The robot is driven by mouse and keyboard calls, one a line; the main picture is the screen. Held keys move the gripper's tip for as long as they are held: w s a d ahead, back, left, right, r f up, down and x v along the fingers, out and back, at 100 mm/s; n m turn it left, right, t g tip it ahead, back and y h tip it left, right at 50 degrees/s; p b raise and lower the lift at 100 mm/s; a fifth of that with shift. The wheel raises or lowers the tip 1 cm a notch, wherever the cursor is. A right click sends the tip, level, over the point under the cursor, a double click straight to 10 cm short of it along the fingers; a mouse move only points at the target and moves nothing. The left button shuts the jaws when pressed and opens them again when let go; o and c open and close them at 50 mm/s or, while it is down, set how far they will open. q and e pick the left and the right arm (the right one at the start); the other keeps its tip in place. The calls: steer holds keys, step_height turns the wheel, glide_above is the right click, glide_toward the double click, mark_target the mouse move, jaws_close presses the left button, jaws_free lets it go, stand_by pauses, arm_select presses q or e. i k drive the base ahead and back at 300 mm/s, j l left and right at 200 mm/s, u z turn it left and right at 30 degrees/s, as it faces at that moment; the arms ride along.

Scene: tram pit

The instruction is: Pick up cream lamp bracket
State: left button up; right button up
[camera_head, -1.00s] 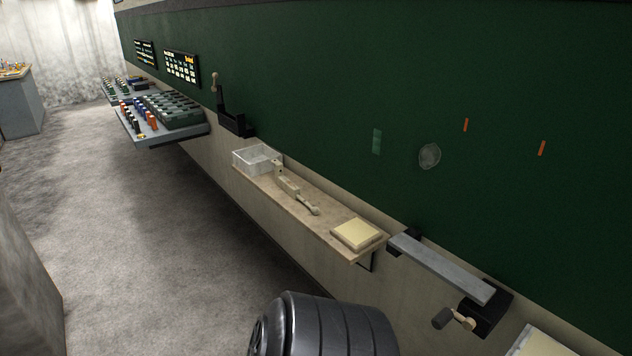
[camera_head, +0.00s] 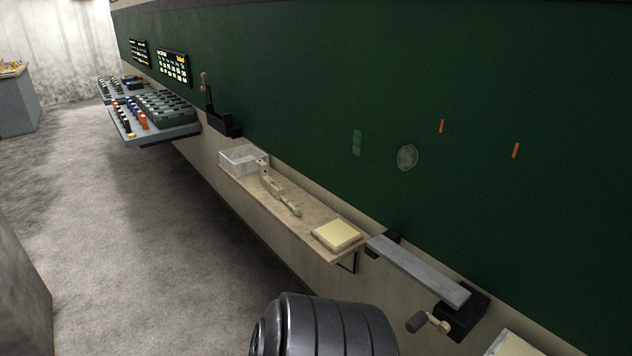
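The cream lamp bracket (camera_head: 279,191) lies on a narrow tan wall shelf (camera_head: 305,228). It is a long jointed piece with an upright end toward the clear bin. Nothing is touching it from my side. No gripper shows in the head view.
A clear bin (camera_head: 244,158) stands at the shelf's far end and a pale yellow square block (camera_head: 338,235) at its near end. A grey metal bar with a crank (camera_head: 420,271) juts from the green wall at right. A bench with bottles (camera_head: 155,128) stands farther left. The grey floor is clear.

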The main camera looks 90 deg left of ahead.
mark_target(270, 184)
steer(key=i+u, duration=0.1)
steer(key=u, duration=0.25)
steer(key=i+u, duration=0.1)
steer(key=u, duration=0.25)
steer(key=l+u, duration=0.1)
steer(key=u, duration=0.3)
steer(key=i, duration=0.05)
